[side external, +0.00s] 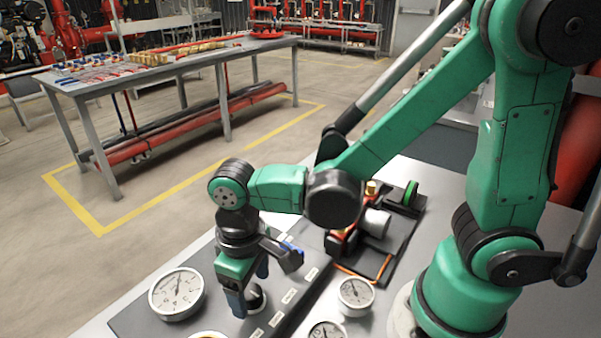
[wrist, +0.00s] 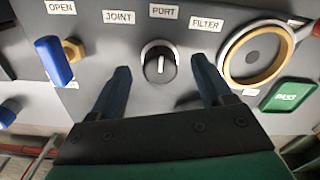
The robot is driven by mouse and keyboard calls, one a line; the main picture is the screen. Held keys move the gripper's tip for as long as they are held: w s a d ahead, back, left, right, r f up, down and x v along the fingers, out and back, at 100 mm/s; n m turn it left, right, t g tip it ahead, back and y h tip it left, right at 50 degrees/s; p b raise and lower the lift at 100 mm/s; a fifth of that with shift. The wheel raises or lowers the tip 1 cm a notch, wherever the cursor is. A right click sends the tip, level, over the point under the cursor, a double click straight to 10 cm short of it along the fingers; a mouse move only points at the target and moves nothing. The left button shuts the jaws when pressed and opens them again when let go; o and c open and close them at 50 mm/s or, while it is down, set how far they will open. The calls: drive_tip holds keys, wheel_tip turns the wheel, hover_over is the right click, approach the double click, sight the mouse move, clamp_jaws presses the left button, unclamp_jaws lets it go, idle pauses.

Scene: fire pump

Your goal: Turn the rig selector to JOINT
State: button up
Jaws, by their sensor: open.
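The rig selector (wrist: 159,66) is a round black knob with a pale rim and a white pointer line. In the wrist view its line points up toward the PORT label (wrist: 163,11). The JOINT label (wrist: 119,17) is up and left of the knob, and the FILTER label (wrist: 206,23) is up and right. My gripper (wrist: 160,78) is open, with one dark blue finger on each side of the knob and a visible gap to both. In the side external view my gripper (side external: 250,294) points down at the panel and partly hides the knob.
A blue-handled valve (wrist: 54,62) sits left of the knob, under an OPEN label. A brass-ringed round fitting (wrist: 235,62) and a green PASS plate (wrist: 291,94) are at right. White gauges (side external: 176,294) stand near my gripper in the side external view.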

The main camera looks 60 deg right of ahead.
drive_tip(key=shift+f, duration=0.65)
clamp_jaws()
drive_tip(key=shift+n, duration=0.3)
drive_tip(key=n, duration=0.4)
drive_tip(key=shift+n, duration=2.1)
drive_tip(key=shift+w, duration=0.1)
